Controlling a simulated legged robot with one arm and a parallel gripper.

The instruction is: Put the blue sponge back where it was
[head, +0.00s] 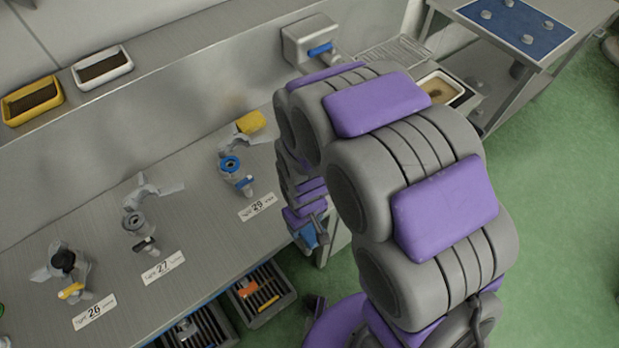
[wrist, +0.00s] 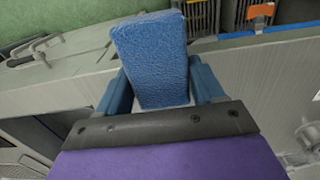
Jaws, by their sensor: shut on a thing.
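The blue sponge (wrist: 152,55) is a rough-textured block in the wrist view. My gripper (wrist: 162,88) is shut on it, with one blue finger at each side, and the sponge sticks out beyond the fingers. In the head view my gripper (head: 310,236) hangs at the front edge of the counter, right of the number 29 label. The blue patch there is small, and I cannot tell sponge from finger.
The grey counter (head: 190,210) carries taps, numbered labels and a yellow block (head: 251,122). Slatted crates (head: 262,297) stand below its front edge. A yellow tray (head: 32,101) and a white tray (head: 102,68) sit on the back ledge. Green floor (head: 560,220) is clear at right.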

